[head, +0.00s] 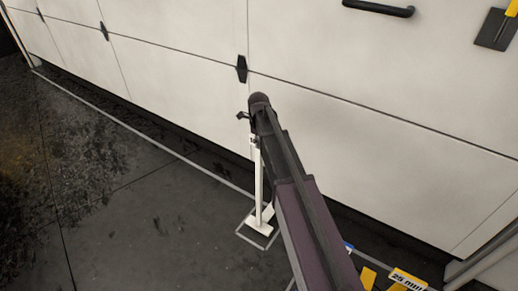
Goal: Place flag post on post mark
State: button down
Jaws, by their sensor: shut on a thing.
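The flag post (258,182) is a thin white upright post with a flat pale base (262,213). It stands nearly vertical in front of the pale door. The post mark (250,242) is a thin light square outline on the dark floor. The base appears over or inside this outline, whose near edges show in front of it. I cannot tell whether the base touches the floor. My gripper (249,128) is at the top of the post, shut on it. The gripper is mostly hidden behind the end of my arm, and so is the post's upper end.
The large pale panelled door (170,90) with dark hinges rises behind the post. A light line (140,133) runs along the floor before it. Yellow items and a labelled block (408,278) lie at the lower right. The floor left of the post is clear.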

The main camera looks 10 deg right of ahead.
jog(key=shift+f+b, duration=1.3)
jog(key=shift+f, duration=0.25)
jog(key=c, duration=0.7)
grip_release()
notch_tip(320, 180, up, 12)
jog(key=p, duration=1.2)
jog(key=shift+s+a, duration=0.1)
